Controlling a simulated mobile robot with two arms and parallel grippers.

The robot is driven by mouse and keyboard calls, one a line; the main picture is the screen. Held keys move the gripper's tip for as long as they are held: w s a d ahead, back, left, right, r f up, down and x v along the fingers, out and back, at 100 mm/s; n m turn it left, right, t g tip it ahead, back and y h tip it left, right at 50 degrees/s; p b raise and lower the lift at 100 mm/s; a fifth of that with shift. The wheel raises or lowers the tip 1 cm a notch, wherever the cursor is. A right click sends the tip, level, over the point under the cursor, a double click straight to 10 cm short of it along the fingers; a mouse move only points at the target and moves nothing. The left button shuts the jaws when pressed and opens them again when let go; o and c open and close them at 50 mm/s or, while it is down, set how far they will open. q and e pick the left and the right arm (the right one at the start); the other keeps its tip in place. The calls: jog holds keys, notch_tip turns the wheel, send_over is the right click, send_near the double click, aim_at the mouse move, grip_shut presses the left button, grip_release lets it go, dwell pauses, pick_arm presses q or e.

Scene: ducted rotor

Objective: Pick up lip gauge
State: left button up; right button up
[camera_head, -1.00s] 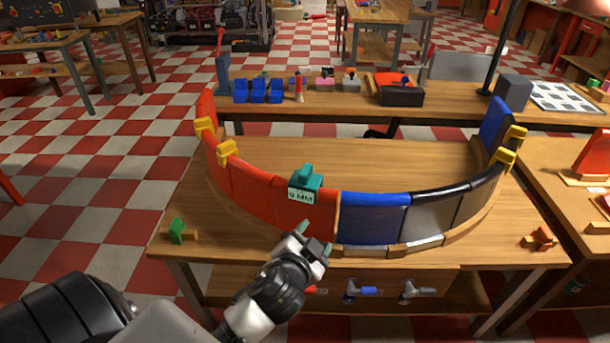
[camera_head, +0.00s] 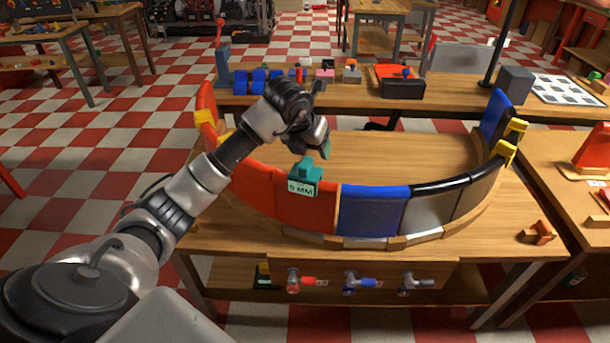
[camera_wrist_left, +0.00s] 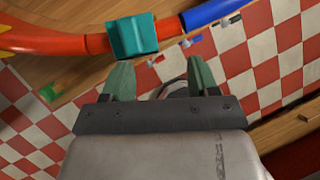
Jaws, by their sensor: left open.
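The lip gauge (camera_head: 305,178) is a teal block with a "9 MM" label on its front. It sits over the top edge of the red panels (camera_head: 262,190) of the curved duct wall, left of the blue panel. My right gripper does not show.
The curved wall continues right with a blue panel (camera_head: 370,211) and grey panels (camera_head: 435,210). Yellow clamps (camera_head: 510,142) grip its right end. A back table holds blue blocks and a black-and-red box (camera_head: 400,85).

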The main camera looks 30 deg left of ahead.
aim_at(305, 163)
pick_arm(q)
jog(key=shift+n+g+y, duration=0.5)
jog(key=shift+y, duration=0.4)
jog(key=a+f, duration=0.1)
jog(key=w+a+f+p, duration=0.1)
jog(key=a+f, duration=0.1)
jog(key=f, duration=0.1)
jog(key=shift+w+a, duration=0.25)
jog(key=shift+a, duration=0.15)
jog(key=shift+w+f+p, duration=0.1)
jog(key=shift+f+p, duration=0.2)
jog(key=shift+p, duration=0.1)
jog(key=shift+d+p+x, duration=0.1)
jog(key=shift+p+x, duration=0.3)
jog(key=shift+x, duration=0.8)
jog(key=shift+d+p+x, duration=0.15)
jog(key=shift+p+x, duration=0.25)
jog(key=shift+x, duration=0.75)
jog(key=c, duration=1.1)
jog(key=shift+o, duration=0.2)
jog(key=shift+r, duration=0.1)
